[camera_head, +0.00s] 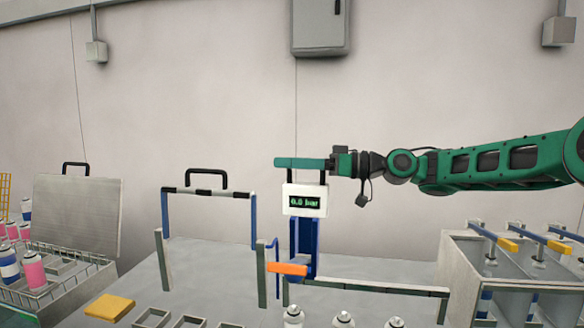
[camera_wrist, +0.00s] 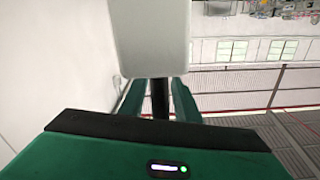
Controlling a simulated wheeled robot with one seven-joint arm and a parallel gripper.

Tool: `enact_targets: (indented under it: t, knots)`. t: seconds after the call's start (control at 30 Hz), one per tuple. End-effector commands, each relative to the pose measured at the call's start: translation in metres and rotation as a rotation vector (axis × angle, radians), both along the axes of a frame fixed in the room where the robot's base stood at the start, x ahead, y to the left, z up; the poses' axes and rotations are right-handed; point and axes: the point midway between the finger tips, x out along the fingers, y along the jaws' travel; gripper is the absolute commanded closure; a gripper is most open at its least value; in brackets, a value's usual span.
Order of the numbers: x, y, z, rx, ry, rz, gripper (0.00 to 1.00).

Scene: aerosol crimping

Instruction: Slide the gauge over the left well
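The gauge (camera_head: 305,200) is a white box with a green-lit display reading "0.0 bar". It sits at the top of a blue upright, and its black handle posts rise from it. My gripper (camera_head: 299,163) is at the handle's top, its green fingers hiding the crossbar. In the wrist view my gripper (camera_wrist: 158,97) has one green finger on each side of a black bar, close to it. A pale block there, apparently the gauge (camera_wrist: 150,38), hides the fingertips, so whether they press on the bar is unclear. I cannot make out which opening is the left well.
A black-handled frame (camera_head: 196,189) stands left of the gauge. An orange lever (camera_head: 288,268) and a low rail (camera_head: 385,289) are near the upright. Spray cans (camera_head: 293,318) stand in front. A compartmented grey box (camera_head: 461,255) is at right, an open case (camera_head: 75,215) at left.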

Motion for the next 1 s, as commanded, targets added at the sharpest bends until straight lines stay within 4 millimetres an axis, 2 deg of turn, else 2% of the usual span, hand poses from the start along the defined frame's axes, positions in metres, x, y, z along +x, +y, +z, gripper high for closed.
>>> enact_targets:
  t: [0.23,0.5,0.7,1.0]
  knots:
    - [-0.003,-0.018,-0.001,-0.001,0.001,-0.002,0.71]
    - [-0.011,-0.069,-0.001,-0.002,0.001,-0.005,0.71]
    - [-0.017,-0.096,-0.001,0.0,0.002,-0.003,0.71]
    - [-0.019,-0.106,-0.002,-0.001,0.002,0.0,0.71]
